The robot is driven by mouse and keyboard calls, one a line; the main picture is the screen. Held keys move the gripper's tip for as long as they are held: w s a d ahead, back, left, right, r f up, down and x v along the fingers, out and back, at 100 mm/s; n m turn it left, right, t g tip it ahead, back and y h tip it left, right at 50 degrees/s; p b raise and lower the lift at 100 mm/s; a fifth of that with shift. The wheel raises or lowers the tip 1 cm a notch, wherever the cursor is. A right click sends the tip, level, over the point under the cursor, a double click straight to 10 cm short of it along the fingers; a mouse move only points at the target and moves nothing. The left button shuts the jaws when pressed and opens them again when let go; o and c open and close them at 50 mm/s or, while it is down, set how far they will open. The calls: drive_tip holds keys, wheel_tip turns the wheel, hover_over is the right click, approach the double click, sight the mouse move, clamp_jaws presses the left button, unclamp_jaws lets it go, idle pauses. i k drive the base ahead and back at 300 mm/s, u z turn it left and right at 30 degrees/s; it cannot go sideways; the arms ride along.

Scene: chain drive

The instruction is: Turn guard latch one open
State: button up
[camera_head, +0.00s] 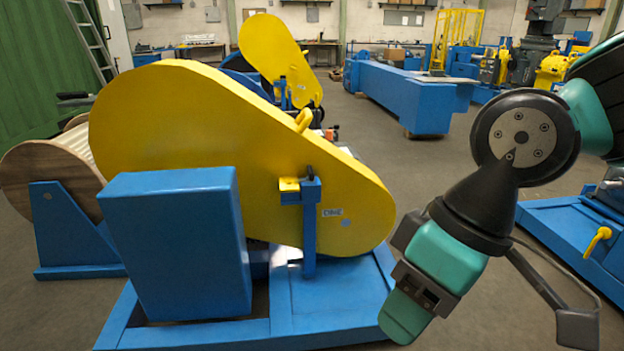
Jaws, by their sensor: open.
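A large yellow chain guard (180,120) stands closed-looking over a blue frame. A latch (309,180) with a small dark knob and a yellow bracket sits at the top of a blue post on the guard's front face. A small label reading "ONE" (332,212) is on the guard just right of the post. My gripper (412,300) is at the lower right, pointing down and left, open, with nothing seen in it. It is apart from the latch, lower and to its right. The gap between its fingers is hard to see.
A blue box (175,240) stands before the guard on the blue base frame (330,300). A wooden cable reel (45,190) is at left. Another yellow guard (272,60) stands behind, tilted up. A long blue machine (410,95) stands farther back. Open floor lies beyond my arm.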

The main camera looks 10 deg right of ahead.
sight(311, 178)
drive_tip(key=u, duration=0.25)
drive_tip(key=i, duration=1.25)
drive_tip(key=z, duration=0.4)
